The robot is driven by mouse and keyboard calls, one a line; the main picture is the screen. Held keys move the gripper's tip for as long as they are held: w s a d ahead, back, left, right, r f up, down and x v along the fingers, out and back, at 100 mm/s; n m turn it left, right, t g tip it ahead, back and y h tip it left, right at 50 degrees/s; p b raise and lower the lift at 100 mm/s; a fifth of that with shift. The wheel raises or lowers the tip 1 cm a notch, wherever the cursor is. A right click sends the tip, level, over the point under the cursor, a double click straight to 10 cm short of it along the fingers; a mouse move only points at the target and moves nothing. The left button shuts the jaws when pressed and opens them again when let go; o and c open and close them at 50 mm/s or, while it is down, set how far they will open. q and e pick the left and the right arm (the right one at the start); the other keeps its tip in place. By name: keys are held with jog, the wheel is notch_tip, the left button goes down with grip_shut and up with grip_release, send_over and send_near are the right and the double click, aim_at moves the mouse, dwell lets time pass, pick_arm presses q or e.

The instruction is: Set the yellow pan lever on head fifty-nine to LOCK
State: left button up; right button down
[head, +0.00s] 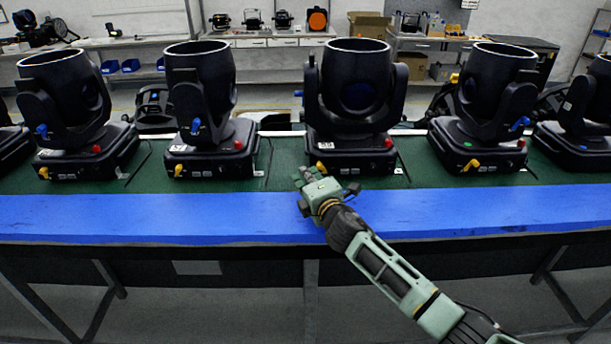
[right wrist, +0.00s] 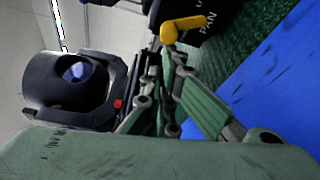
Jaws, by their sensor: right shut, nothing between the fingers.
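A black moving head (head: 354,90) stands in the middle of the row, with a white label on its base that looks like 59. Its yellow pan lever (head: 321,167) is at the base's lower left front. In the right wrist view the yellow lever (right wrist: 184,27) shows close up beside the lettering PAN. My right gripper (head: 304,174) is shut and empty, just left of and in front of this lever. In the wrist view its fingers (right wrist: 162,55) end just short of the lever; contact cannot be told. My left gripper is not in view.
Thin black cables lie between bases.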

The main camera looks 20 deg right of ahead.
aim_at(318, 165)
jog(key=shift+d+r+m+b, duration=0.1)
jog(key=shift+r+m+b, duration=0.1)
jog(key=shift+m+b, duration=0.3)
jog(key=m+b, duration=0.1)
jog(key=b, duration=0.1)
jog(key=d+r+m+t+b, duration=0.1)
jog(key=m, duration=0.1)
jog(key=shift+s+d+m+t+b, duration=0.1)
jog(key=shift+s+m+t+b, duration=0.1)
jog(key=shift+m+t+b, duration=0.15)
jog(key=shift+s+d+r+m+t+b, duration=0.1)
jog(key=shift+d+r+m+t+b, duration=0.25)
jog(key=shift+m+b, duration=0.45)
jog(key=m, duration=0.1)
jog(key=d+r+m+h+b, duration=0.1)
jog(key=m, duration=0.1)
jog(key=shift+s+t, duration=0.15)
jog(key=shift+t, duration=0.15)
jog(key=shift+s+d+r, duration=0.1)
jog(key=shift+d+r, duration=0.15)
jog(key=shift+d, duration=0.1)
jog(key=shift+s+d+r+p, duration=0.1)
jog(key=shift+d+p, duration=0.2)
jog(key=shift+d, duration=0.1)
